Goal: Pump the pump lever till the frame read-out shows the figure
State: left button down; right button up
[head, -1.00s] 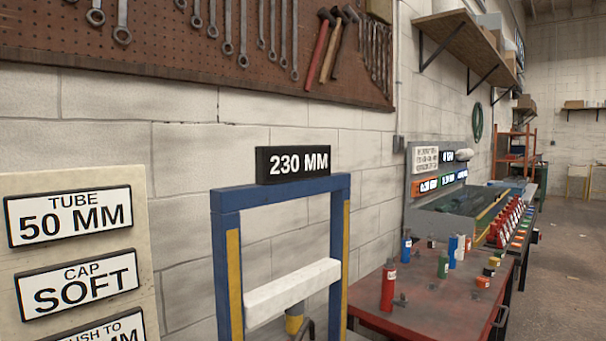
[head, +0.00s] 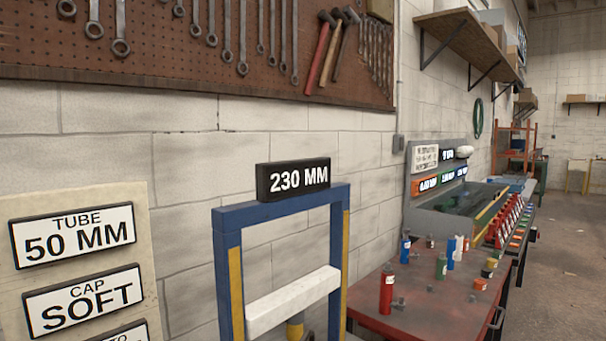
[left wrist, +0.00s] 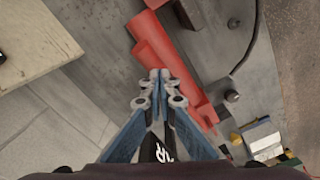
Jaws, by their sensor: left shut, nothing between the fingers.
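The frame read-out (head: 292,179) is a black box with white text, "230 MM". It sits on top of the blue press frame (head: 228,265). A pale crossbar (head: 293,301) spans the frame's uprights. No lever can be clearly made out in the head view, where the frame's lower part is cut off. In the left wrist view my left gripper (left wrist: 159,76) is shut and empty, its tips over or against a red bar-shaped part (left wrist: 155,45). I cannot tell whether they touch, or whether this part is the pump lever. My right gripper is not in view.
A board (head: 150,205) at the left carries plates "TUBE 50 MM" and "CAP SOFT"; a third plate is cut off. A red bench (head: 420,310) with several coloured cylinders stands right of the frame. The floor (head: 565,270) at the right is clear.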

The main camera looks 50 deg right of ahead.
pick_arm(q)
jog(key=shift+f, duration=0.1)
dwell(0.7)
notch_tip(320, 180, down, 9)
jog(key=b, duration=0.6)
notch_tip(320, 180, up, 9)
jog(key=p, duration=0.5)
jog(key=shift+p, duration=0.4)
dwell(0.4)
notch_tip(320, 180, up, 5)
jog(key=p, duration=0.3)
jog(key=shift+p, duration=0.3)
dwell(1.2)
